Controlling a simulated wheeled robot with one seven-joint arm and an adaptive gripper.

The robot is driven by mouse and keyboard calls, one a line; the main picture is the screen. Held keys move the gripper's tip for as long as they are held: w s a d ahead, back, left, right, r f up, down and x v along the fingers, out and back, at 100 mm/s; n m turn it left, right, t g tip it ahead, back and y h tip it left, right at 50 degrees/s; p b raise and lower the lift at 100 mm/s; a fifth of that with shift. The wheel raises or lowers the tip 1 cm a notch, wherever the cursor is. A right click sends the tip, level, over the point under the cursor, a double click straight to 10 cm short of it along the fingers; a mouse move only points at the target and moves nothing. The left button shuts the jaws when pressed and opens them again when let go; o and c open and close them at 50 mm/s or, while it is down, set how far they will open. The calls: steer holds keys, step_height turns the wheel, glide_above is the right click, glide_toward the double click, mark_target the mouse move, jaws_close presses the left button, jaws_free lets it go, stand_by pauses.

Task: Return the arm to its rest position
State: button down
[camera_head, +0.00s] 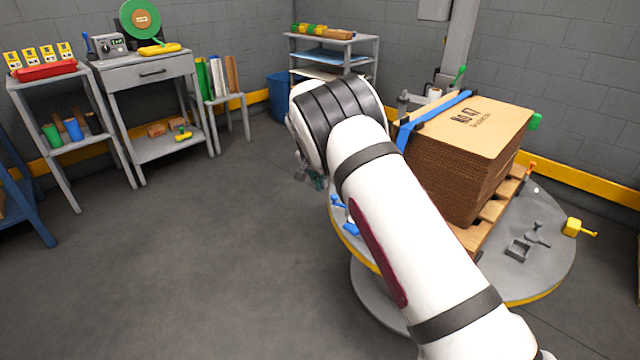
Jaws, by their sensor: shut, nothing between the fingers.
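My white arm (410,230) with black bands reaches up from the lower right to the middle of the picture. Its dark-ringed joint (340,105) is bent at the top. My gripper (318,182) is mostly hidden behind the arm; only a small dark part shows below the bent joint, to the left of the stack. It is shut and I see nothing held in it.
A stack of brown cardboard blanks (455,175) with a blue strap stands on a wooden pallet (490,212) on a round turntable (545,255), close right of my arm. Shelves and a grey workbench (150,72) line the back wall. The floor at left is clear.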

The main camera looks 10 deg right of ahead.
steer(key=s+d+r+n+g+y, duration=0.1)
steer(key=s+d+r, duration=0.3)
steer(key=s+r, duration=0.85)
steer(key=s+d+r+n+g+y, duration=0.15)
steer(key=s+d+r, duration=0.25)
steer(key=s+r, duration=0.9)
steer(key=s+r+n, duration=0.2)
steer(key=s+n, duration=0.1)
steer(key=s, duration=1.7)
steer(key=s+d+f+n, duration=0.1)
steer(key=s+f, duration=0.1)
steer(key=s, duration=0.6)
steer(key=s+f+n, duration=0.1)
steer(key=s+f, duration=0.2)
steer(key=s, duration=0.6)
step_height(320, 180, up, 29)
steer(key=t+p, duration=0.3)
steer(key=p, duration=2.3)
steer(key=shift+d+f+p, duration=0.15)
steer(key=shift+d+p, duration=0.25)
steer(key=shift+d, duration=0.05)
